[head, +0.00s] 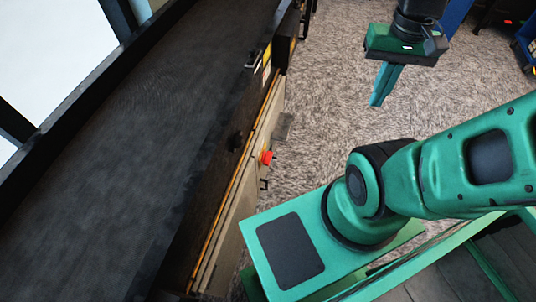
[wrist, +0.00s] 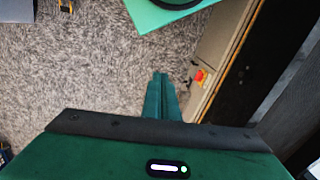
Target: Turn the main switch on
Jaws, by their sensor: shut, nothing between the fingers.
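My gripper (head: 377,103) is shut and empty, pointing down over the carpet at the upper right of the head view. In the wrist view its fingers (wrist: 160,76) lie together over the carpet. A red knob (head: 266,157) sticks out from the beige side panel of the conveyor. It also shows in the wrist view (wrist: 199,77), right of the fingers and well apart from them. I cannot tell whether this knob is the main switch, and no switch position can be read.
The dark conveyor belt (head: 130,130) fills the left, with its beige side panel (head: 233,215) facing the carpet (head: 325,110). A small grey part (head: 283,125) juts from the panel just beyond the red knob. Carpet between gripper and panel is clear. Blue objects (head: 525,45) stand at the far right.

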